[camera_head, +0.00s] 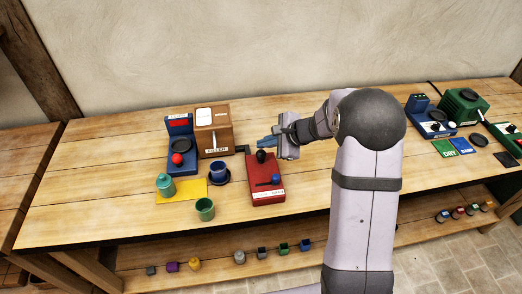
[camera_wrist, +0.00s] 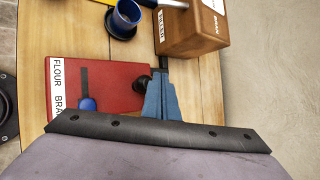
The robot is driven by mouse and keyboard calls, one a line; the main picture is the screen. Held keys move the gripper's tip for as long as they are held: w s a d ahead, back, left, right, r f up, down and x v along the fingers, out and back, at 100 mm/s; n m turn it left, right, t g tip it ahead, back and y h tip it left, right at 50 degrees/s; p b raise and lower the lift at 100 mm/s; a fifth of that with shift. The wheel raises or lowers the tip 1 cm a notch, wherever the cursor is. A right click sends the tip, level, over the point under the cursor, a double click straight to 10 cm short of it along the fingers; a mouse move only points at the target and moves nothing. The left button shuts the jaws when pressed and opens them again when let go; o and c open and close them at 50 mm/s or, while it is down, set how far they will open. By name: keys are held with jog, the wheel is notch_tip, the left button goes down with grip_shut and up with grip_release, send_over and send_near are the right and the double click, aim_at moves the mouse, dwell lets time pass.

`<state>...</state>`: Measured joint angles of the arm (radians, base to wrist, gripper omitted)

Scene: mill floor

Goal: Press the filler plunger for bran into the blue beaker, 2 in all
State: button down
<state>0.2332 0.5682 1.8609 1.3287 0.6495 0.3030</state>
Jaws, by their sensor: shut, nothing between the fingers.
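The brown filler box (camera_head: 213,135), marked FILLER, stands at the back; its side reads BRAN in the wrist view (camera_wrist: 195,30). The blue beaker (camera_head: 219,171) sits upright on a dark saucer in front of it, also in the wrist view (camera_wrist: 126,16). Its inside looks dark; its contents cannot be told. A red control base (camera_head: 266,190) carries a black knob (camera_head: 262,156), a blue lever (camera_wrist: 88,104) and a white FLOUR/BRAN label (camera_wrist: 56,90). The lever sits near the label. My gripper (camera_head: 261,142) is shut and empty, its blue fingers beside the black knob; contact cannot be told.
A blue scale-like device (camera_head: 181,157) with a red knob stands left of the filler. A teal jar (camera_head: 165,186) on a yellow mat and a green cup (camera_head: 205,209) stand in front. Green and blue devices (camera_head: 463,106) and mats are at right. The table's middle right is clear.

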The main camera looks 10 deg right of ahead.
jog(key=shift+r, duration=0.1)
jog(key=shift+r+p, duration=1.85)
jog(key=shift+r, duration=0.55)
dwell(0.9)
notch_tip(320, 180, up, 4)
jog(key=p, duration=0.2)
jog(key=shift+p, duration=0.3)
jog(key=shift+f, duration=0.2)
jog(key=b, duration=0.7)
send_over(264, 154)
notch_tip(264, 154, down, 9)
jog(key=shift+r, duration=0.2)
jog(key=shift+f+b, duration=0.1)
jog(key=shift+b, duration=0.2)
dwell(1.4)
jog(key=shift+f+b, duration=0.3)
jog(key=shift+b, duration=0.1)
